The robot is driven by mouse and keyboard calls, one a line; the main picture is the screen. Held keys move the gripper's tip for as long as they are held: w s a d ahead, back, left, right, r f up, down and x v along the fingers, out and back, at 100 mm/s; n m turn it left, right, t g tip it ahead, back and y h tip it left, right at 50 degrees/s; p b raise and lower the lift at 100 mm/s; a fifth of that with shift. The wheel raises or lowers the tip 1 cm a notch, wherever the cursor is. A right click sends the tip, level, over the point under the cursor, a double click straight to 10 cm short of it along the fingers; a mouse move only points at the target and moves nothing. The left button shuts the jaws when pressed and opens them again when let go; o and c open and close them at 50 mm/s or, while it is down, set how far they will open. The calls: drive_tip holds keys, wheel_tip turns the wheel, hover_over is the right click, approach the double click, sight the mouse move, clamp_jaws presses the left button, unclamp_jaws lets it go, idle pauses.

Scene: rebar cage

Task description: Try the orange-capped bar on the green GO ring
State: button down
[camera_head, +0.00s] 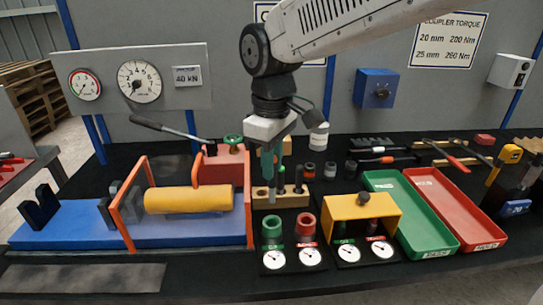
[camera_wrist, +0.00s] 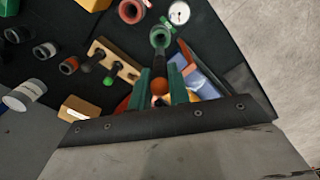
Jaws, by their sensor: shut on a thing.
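My gripper (camera_head: 272,176) is shut on the orange-capped bar, above the wooden rack in the head view. The green GO ring (camera_head: 271,227) stands upright at the front of the bench, left of the red ring (camera_head: 304,226). In the wrist view the green ring (camera_wrist: 160,38) lies just beyond the fingertips, apart from the cap. I cannot tell the bar's height over it.
The wooden rack (camera_head: 291,200) holds other bars close behind the rings. A yellow stand (camera_head: 362,206) with gauges is to the right, then a green tray (camera_head: 408,211) and a red tray (camera_head: 445,208). An orange-framed press (camera_head: 127,216) with a yellow cylinder stands left.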

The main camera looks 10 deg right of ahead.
sight(272, 186)
drive_tip(key=shift+f, duration=2.4)
drive_tip(key=shift+f, duration=0.1)
drive_tip(key=shift+f, duration=3.1)
drive_tip(key=c, duration=1.2)
unclamp_jaws()
drive_tip(key=shift+c, duration=0.2)
drive_tip(key=shift+s, duration=0.1)
wheel_tip(272, 186, up, 8)
drive_tip(key=shift+f, duration=0.1)
